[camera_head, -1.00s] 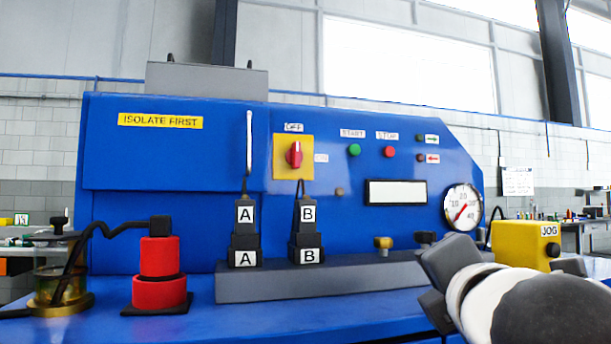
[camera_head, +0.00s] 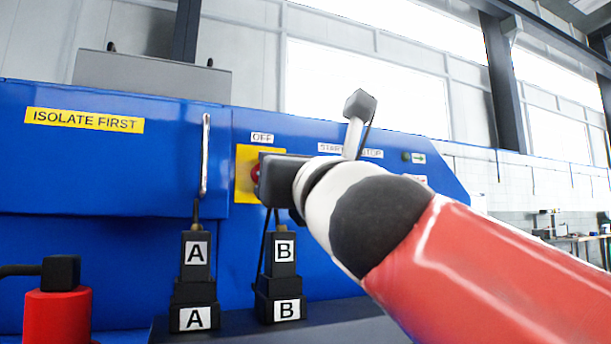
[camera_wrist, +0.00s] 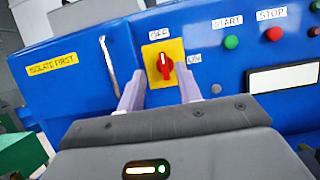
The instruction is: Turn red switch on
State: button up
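The red switch (camera_wrist: 165,66) is a rotary knob on a yellow plate (camera_wrist: 176,48) on the blue machine front. In the wrist view its white mark points up toward the OFF label (camera_wrist: 159,33); the ON label (camera_wrist: 194,58) is to its right. My gripper (camera_wrist: 160,92) is open, its two pale fingers apart on the left and right below the knob, with nothing between them that I can see held. In the head view my gripper (camera_head: 268,178) is in front of the yellow plate (camera_head: 245,166) and hides most of the red switch (camera_head: 256,174).
Plugs A (camera_head: 195,262) and B (camera_head: 284,262) stand below the switch, with a cable rising from B. A metal handle (camera_head: 205,155) is left of it. Green START (camera_wrist: 232,42) and red STOP (camera_wrist: 274,34) buttons are to the right.

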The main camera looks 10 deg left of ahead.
jog(key=w+a, duration=0.5)
jog(key=w, duration=0.3)
jog(key=shift+w+a+r, duration=0.15)
jog(key=shift+w+r, duration=0.05)
jog(key=shift+w, duration=0.2)
grip_shut()
